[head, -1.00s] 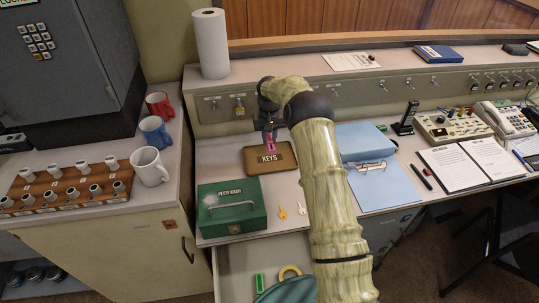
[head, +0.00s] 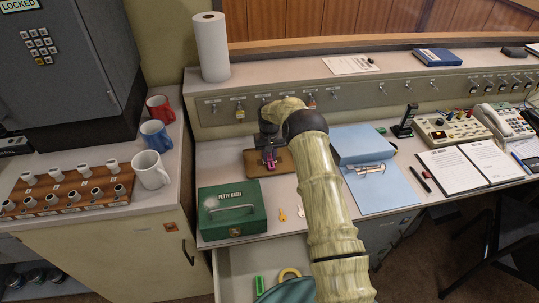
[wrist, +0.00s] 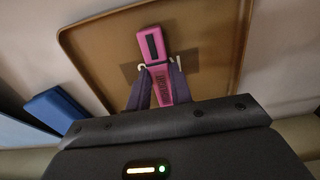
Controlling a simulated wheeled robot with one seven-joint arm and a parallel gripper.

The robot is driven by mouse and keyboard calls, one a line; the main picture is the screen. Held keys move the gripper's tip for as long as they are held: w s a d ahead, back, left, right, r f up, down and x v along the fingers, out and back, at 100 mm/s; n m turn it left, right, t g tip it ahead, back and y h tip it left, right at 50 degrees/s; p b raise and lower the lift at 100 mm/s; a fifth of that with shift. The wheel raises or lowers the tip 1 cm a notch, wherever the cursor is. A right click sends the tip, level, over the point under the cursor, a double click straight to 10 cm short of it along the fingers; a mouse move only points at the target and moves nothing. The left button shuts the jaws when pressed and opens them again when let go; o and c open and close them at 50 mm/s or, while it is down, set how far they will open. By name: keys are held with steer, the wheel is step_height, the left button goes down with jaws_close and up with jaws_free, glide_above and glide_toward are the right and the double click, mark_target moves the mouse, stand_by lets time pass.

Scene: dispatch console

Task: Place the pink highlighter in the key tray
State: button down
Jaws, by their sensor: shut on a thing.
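My gripper (head: 270,160) is shut on the pink highlighter (wrist: 157,50). In the wrist view, its two fingers (wrist: 159,88) close on either side of the highlighter. The brown key tray (head: 252,168) lies on the desk between the green petty cash box and the blue binder. In the wrist view the tray (wrist: 215,60) fills the space behind the highlighter, which is over its floor. I cannot tell whether the highlighter touches the tray. My gripper covers much of the tray in the head view, including its label.
The green petty cash box (head: 232,210) stands in front of the tray. A blue binder (head: 362,144) lies right of my arm. A paper towel roll (head: 210,47) stands on the ledge behind. An open drawer (head: 235,265) is below.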

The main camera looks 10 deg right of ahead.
mark_target(269, 158)
steer(key=shift+f, duration=0.15)
steer(key=c, duration=1.3)
jaws_free()
steer(key=shift+o, duration=0.2)
steer(key=shift+w+d, duration=0.1)
steer(key=shift+a+r, duration=0.25)
steer(key=shift+r, duration=0.3)
step_height(269, 158, up, 11)
steer(key=b, duration=0.1)
steer(key=shift+d+r, duration=0.15)
steer(key=shift+r, duration=0.05)
